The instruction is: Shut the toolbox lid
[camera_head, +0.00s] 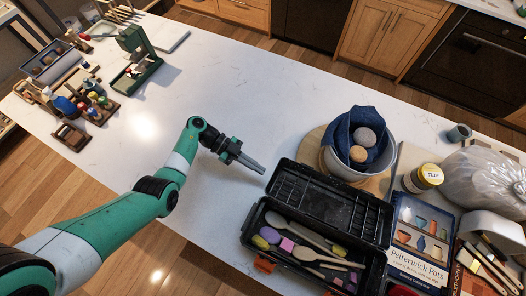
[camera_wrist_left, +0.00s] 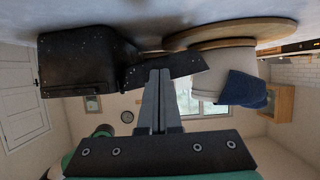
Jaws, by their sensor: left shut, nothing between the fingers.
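The black toolbox (camera_head: 251,232) stands open on the white worktop. Its lid (camera_head: 335,205) is swung back on the far side, showing its ribbed inside. The tray holds wooden tools, yellow and purple pieces and a pink block. My left gripper (camera_head: 261,170) is shut and empty, just left of the lid's far left corner; I cannot tell whether it touches. In the left wrist view, the dark toolbox (camera_wrist_left: 85,62) is at left and the lid (camera_wrist_left: 188,66) lies behind the closed fingers (camera_wrist_left: 160,75). My right gripper is out of view.
A grey bowl (camera_head: 341,170) with a blue cloth (camera_head: 343,137) stands on a round wooden board beyond the lid. A jar (camera_head: 424,178), books (camera_head: 424,238) and a plastic bag (camera_head: 487,180) are at right. The worktop left of the toolbox is clear.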

